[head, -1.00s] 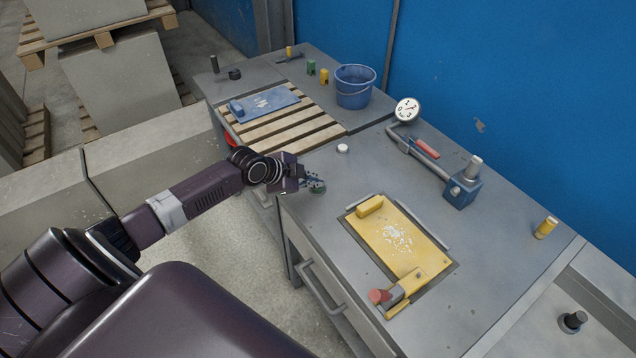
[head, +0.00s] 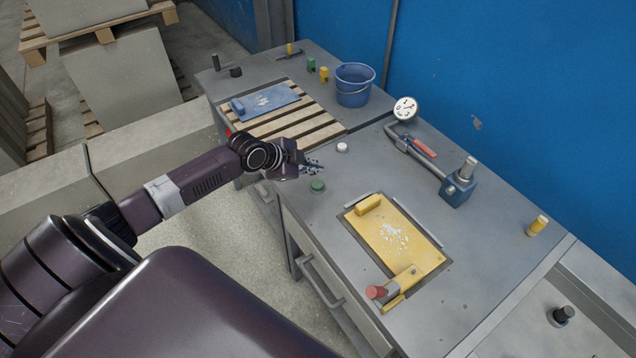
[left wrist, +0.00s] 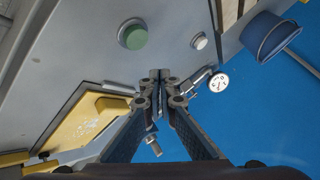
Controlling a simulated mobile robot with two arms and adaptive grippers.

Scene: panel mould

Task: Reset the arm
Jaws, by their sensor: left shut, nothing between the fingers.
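My left arm reaches in from the left in the head view. Its gripper (head: 312,167) is shut and empty, above the left edge of the grey workbench (head: 470,255). A green button (head: 317,186) lies just below the gripper, and a white button (head: 342,147) is a little beyond it. In the left wrist view the fingers (left wrist: 160,76) come together at their tips with nothing between them. The green button (left wrist: 133,35) and white button (left wrist: 199,41) show apart from the fingers there. My right gripper is in neither view.
A yellow panel mould (head: 395,238) with a red-knobbed clamp (head: 376,292) is set in the bench. A dial gauge (head: 405,108) and a blue block with a lever (head: 459,190) stand behind. A blue bucket (head: 354,85) and slatted pallet (head: 290,128) are farther back.

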